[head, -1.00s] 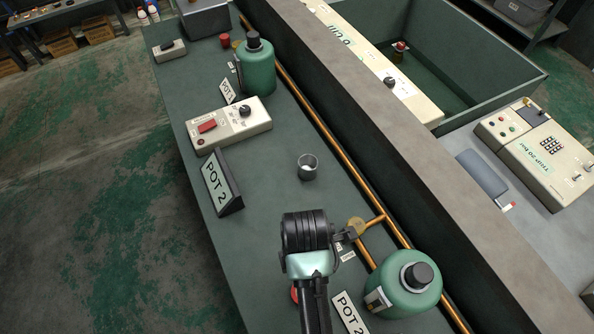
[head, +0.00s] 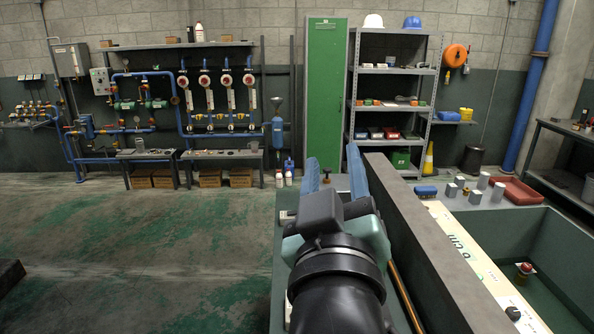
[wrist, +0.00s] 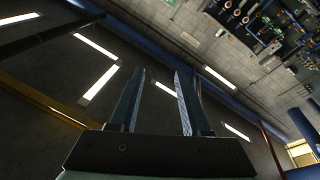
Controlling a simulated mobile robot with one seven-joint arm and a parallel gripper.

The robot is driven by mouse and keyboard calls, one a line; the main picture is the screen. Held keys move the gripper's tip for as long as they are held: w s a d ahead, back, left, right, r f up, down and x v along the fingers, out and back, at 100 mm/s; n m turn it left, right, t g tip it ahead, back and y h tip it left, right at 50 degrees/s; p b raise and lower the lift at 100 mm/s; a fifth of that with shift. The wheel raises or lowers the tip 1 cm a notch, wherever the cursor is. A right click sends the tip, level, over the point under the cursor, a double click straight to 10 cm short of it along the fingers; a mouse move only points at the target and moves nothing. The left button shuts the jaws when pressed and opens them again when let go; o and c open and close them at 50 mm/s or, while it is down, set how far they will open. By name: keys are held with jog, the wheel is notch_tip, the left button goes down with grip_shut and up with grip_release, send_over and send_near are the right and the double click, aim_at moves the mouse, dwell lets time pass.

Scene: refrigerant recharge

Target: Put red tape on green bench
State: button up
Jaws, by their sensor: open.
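My gripper (head: 335,168) is raised in the middle of the head view, its two blue fingers apart and pointing to the far wall. In the wrist view, my gripper (wrist: 160,100) is open with nothing between the fingers; behind them are ceiling lights and wall. The dark green bench (head: 281,285) lies below my arm, which hides most of its top. I cannot make out the red tape for sure. A small reddish-brown item (head: 328,176) shows between the fingers, too small to identify.
A grey wall (head: 415,230) runs along the bench's right side, with a green basin (head: 560,265) beyond. White bottles (head: 280,179) stand past the bench's far end. Grey shelves (head: 392,104) and a green locker (head: 325,95) stand behind. Open floor lies to the left.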

jog(key=s+a+r+m+t+y, duration=0.1)
jog(key=s+a+r+m+t, duration=0.1)
jog(key=s+r, duration=0.3)
jog(key=s+a+r+m+t, duration=0.2)
jog(key=s+r+t, duration=0.3)
jog(key=r, duration=0.7)
jog(key=shift+s+r+y, duration=0.15)
jog(key=shift+s+y, duration=0.25)
jog(key=shift+s, duration=0.4)
